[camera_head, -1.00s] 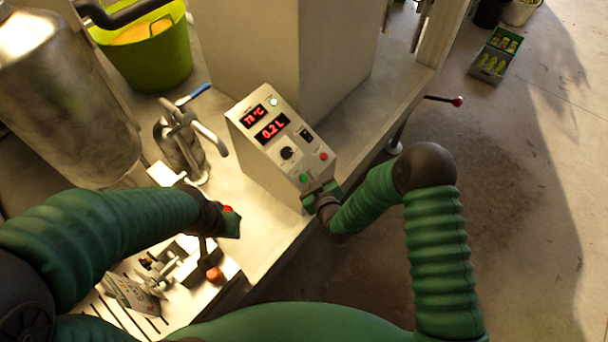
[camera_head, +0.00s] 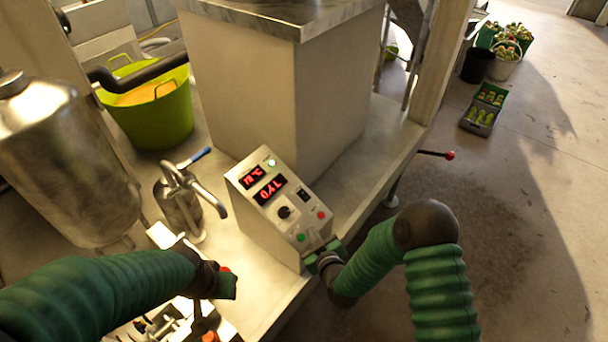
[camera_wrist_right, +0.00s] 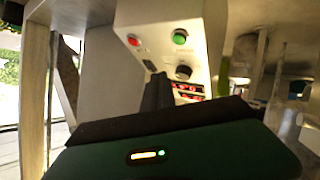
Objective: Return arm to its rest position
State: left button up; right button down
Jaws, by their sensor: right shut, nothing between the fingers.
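My right gripper (camera_head: 325,247) is shut and empty, close to the lower front corner of the slanted control box (camera_head: 264,232). I cannot tell whether it touches the box. In the right wrist view its dark fingers (camera_wrist_right: 158,92) point toward the panel, with a green button (camera_wrist_right: 180,37) and a red button (camera_wrist_right: 133,40) beyond them. In the head view the panel has two lit red displays (camera_head: 269,189), a black knob (camera_head: 284,212) and a switch. My left gripper (camera_head: 228,284) is over the bench front, by a red knob; its fingers are not clear.
A lime bucket (camera_head: 150,118) is behind. A red-tipped lever (camera_head: 449,155) sticks out right of the bench. The floor at right is open, with crates (camera_head: 483,110) farther back.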

jog(key=s+d+r+m+g+h+b, duration=0.2)
jog(key=s+d+r+m+g, duration=0.2)
jog(key=s+d, duration=0.5)
jog(key=s+d+r+m+g+h+b, duration=0.1)
jog(key=s+d+g, duration=0.5)
jog(key=s, duration=0.8)
jog(key=d+r+m+h, duration=0.1)
jog(key=d+r+m, duration=0.1)
jog(key=d+m, duration=0.1)
jog(key=shift+d+r+b, duration=0.35)
jog(key=shift+b, duration=0.05)
jog(key=shift+s+r, duration=0.1)
jog(key=shift+s, duration=0.05)
